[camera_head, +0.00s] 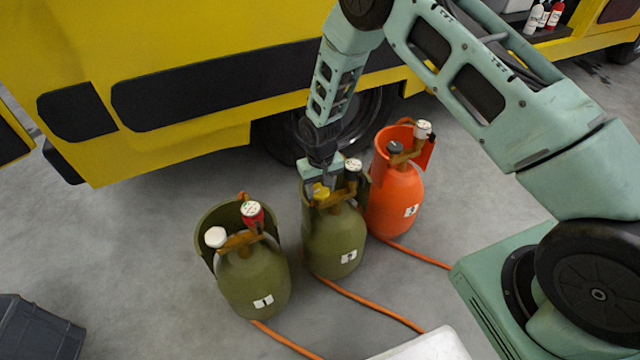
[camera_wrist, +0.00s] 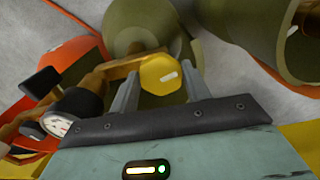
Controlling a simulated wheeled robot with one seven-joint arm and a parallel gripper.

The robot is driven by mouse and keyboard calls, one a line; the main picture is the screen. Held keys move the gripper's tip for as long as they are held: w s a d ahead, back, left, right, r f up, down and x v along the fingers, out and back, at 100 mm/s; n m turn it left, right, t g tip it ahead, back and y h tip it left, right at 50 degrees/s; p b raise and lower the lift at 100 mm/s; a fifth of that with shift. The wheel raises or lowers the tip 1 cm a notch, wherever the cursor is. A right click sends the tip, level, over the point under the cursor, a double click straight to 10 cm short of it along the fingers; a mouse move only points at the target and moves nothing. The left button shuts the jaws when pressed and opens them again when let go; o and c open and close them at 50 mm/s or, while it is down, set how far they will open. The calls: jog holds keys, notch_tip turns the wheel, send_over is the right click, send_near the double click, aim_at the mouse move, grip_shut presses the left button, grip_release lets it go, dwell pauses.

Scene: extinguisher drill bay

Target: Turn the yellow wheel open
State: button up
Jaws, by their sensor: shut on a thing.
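The yellow wheel (camera_head: 320,191) sits on top of the middle olive cylinder (camera_head: 333,240), at the left end of its brass valve. My gripper (camera_head: 322,172) comes down from above and is shut on the yellow wheel. In the wrist view the yellow wheel (camera_wrist: 161,75) shows a white mark and lies between my two grey fingers (camera_wrist: 160,88). A gauge (camera_head: 353,165) sits at the right end of the same valve; it shows partly in the wrist view (camera_wrist: 60,125). My gripper hides part of the valve in the head view.
An orange cylinder (camera_head: 396,200) stands close at the right. Orange hoses (camera_head: 370,302) run across the grey floor. A yellow vehicle (camera_head: 200,60) is behind. A dark crate (camera_head: 35,330) lies at front left.

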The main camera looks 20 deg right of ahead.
aim_at(322, 189)
jog(key=n+p, duration=0.1)
jog(key=n, duration=0.5)
jog(key=shift+d+r+p, duration=0.1)
jog(key=shift+d+p, duration=0.05)
jog(key=shift+p, duration=0.15)
jog(key=n+p, duration=0.1)
jog(key=n, duration=0.4)
jog(key=shift+w+n, duration=0.1)
jog(key=shift+n, duration=0.2)
jog(key=shift+d, duration=0.1)
jog(key=o, duration=1)
jog(key=shift+c, duration=0.2)
notch_tip(322, 189, up, 17)
jog(key=p, duration=0.2)
jog(key=shift+r, duration=0.15)
